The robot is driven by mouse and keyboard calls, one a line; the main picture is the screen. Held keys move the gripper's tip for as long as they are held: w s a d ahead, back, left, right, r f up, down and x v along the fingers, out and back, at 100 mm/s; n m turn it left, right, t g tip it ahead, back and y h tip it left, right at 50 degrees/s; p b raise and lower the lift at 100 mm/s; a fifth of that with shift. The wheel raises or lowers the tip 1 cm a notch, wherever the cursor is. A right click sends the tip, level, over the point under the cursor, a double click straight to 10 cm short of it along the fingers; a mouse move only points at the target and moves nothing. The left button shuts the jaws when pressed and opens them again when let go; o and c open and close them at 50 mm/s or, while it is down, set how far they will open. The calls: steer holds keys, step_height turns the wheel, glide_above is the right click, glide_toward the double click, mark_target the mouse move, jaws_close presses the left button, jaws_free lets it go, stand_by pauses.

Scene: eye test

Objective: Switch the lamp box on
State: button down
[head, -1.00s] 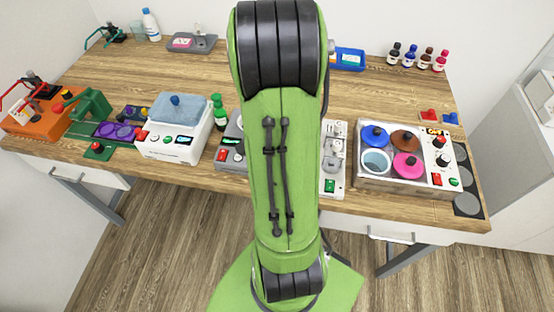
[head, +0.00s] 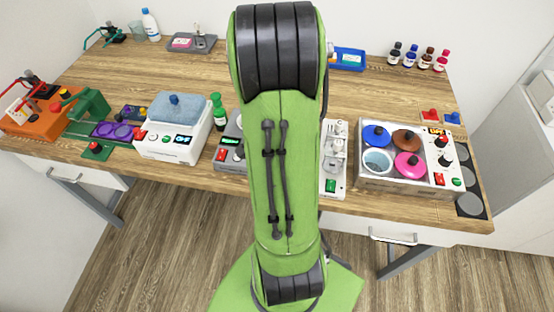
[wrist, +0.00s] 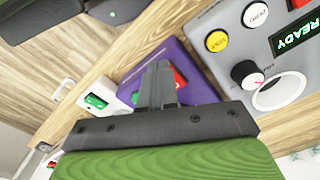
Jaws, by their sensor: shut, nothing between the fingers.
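In the wrist view a purple box (wrist: 199,88) with a red rocker switch (wrist: 180,76) lies behind my gripper (wrist: 160,68). I take it for the lamp box, but no lamp or label shows to confirm this. My gripper is shut and empty, its fingertips in front of the purple box beside the red switch. The fingers cover part of the box and switch; I cannot tell whether they touch. In the head view my arm hides the gripper and this box.
In the wrist view a grey-white device (wrist: 268,60) with a READY display and knob stands close on the right. A white unit (wrist: 97,101) with a green switch is on the left. In the head view devices line the front of the wooden table (head: 200,72).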

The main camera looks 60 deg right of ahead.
step_height(320, 180, up, 7)
steer(key=p, duration=0.6)
stand_by(0.5)
